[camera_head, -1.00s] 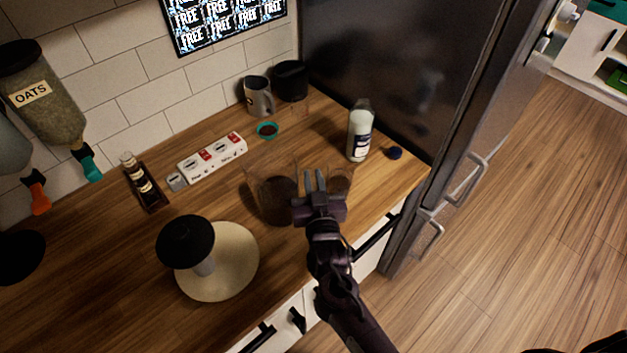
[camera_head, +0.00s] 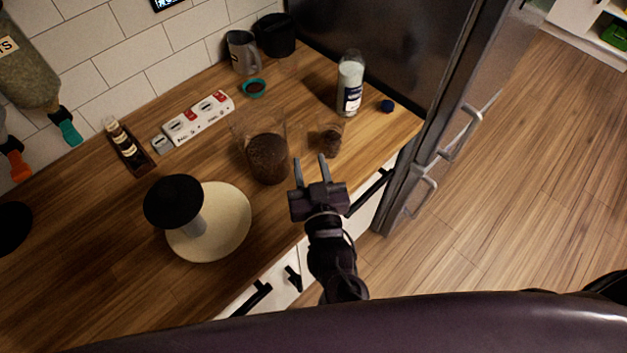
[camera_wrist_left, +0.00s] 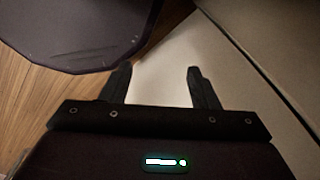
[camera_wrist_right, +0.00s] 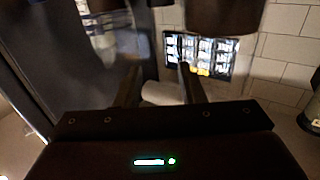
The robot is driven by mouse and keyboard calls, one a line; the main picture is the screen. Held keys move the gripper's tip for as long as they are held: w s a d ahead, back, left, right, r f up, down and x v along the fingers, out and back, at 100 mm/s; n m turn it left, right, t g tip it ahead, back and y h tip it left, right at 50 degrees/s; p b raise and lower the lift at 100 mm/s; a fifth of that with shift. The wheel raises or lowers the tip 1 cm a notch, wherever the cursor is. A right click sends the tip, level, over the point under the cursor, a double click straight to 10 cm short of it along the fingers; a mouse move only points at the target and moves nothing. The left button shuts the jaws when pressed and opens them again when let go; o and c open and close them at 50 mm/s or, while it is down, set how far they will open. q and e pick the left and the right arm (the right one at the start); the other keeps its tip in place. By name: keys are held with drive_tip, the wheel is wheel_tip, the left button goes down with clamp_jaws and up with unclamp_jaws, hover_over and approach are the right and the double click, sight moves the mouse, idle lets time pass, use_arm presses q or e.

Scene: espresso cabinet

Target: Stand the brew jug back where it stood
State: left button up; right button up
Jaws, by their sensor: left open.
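The brew jug seems to be the large clear vessel (camera_head: 268,158) with dark brown contents, upright on the wooden counter in the head view. A smaller clear glass (camera_head: 331,141) with dark contents stands just right of it. My right gripper (camera_head: 314,163) is open and empty at the counter's front edge, in front of the glass and apart from the jug. The right wrist view (camera_wrist_right: 158,85) shows its fingers spread, with blurred brown shapes above them. My left gripper (camera_wrist_left: 157,78) is open and empty in the left wrist view, facing a pale panel.
The fridge (camera_head: 400,80) bounds the right.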

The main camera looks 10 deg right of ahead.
drive_tip(key=shift+s, duration=1.7)
drive_tip(key=shift+w+d, duration=0.1)
drive_tip(key=shift+d, duration=0.05)
